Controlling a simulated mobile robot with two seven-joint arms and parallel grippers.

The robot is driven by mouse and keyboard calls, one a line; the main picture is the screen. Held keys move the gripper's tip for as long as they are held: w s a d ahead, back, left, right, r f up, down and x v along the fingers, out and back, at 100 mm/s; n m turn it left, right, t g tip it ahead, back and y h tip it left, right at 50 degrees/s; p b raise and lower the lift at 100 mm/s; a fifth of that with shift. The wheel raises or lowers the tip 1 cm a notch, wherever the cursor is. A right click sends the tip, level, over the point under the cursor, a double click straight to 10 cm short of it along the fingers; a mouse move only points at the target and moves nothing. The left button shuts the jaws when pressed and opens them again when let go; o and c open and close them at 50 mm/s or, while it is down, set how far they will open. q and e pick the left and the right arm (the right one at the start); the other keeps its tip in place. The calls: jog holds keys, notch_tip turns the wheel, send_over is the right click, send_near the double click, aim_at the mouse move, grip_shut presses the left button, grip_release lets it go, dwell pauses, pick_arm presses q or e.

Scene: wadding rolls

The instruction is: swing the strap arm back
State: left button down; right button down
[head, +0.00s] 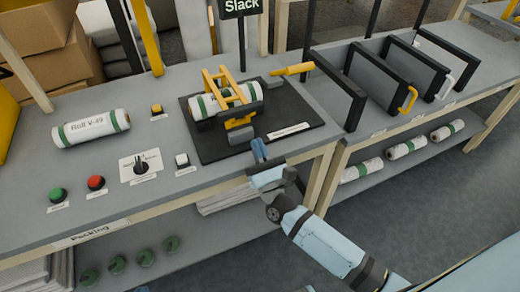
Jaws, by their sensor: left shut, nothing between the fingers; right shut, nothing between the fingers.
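A white roll with green bands (205,106) lies in a fixture on a black base plate (215,150). A yellow frame with dark crossbars (236,105), which looks like the strap arm, stands over the roll. A separate yellow handle (292,69) sticks out behind it on the right. A sign reading "Slack" (240,5) stands behind. My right gripper (259,151) is shut and empty, at the front right edge of the base plate, apart from the frame. Only a blue bit of my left gripper (140,289) shows at the bottom edge.
Roll V-49 (91,129) lies on the left bench. Green (57,195) and red (96,183) buttons, a black knob (142,166) and a white button (182,160) sit near the front. Black frames with dark panels (380,75) stand on the right bench.

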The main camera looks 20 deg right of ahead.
jog(key=x, duration=0.6)
jog(key=shift+w, duration=0.1)
pick_arm(q)
jog(key=shift+r+p, duration=0.1)
jog(key=shift+p, duration=0.2)
